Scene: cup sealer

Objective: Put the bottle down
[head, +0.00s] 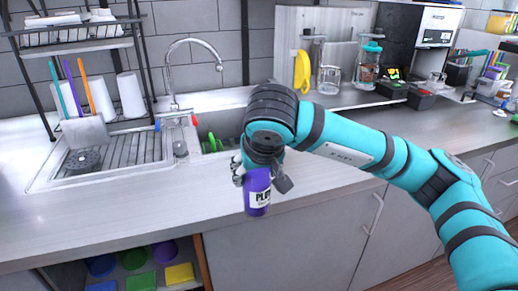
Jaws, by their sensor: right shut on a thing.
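A purple bottle (258,199) with a white label is in the grasp of my right gripper (258,170), at the front edge of the counter (120,205). The gripper is shut on the bottle's upper part and hides its top. The bottle is upright or close to it. Its lower end shows against the cabinet front, and I cannot tell whether it touches the counter. My left gripper is not in view.
Behind the gripper is a sink with a tap (192,42), partly hidden by my right arm. A drying rack (75,30) and white cups stand at left. Glass jars (328,78) and a machine (436,45) stand at the back right. The counter's front left is clear.

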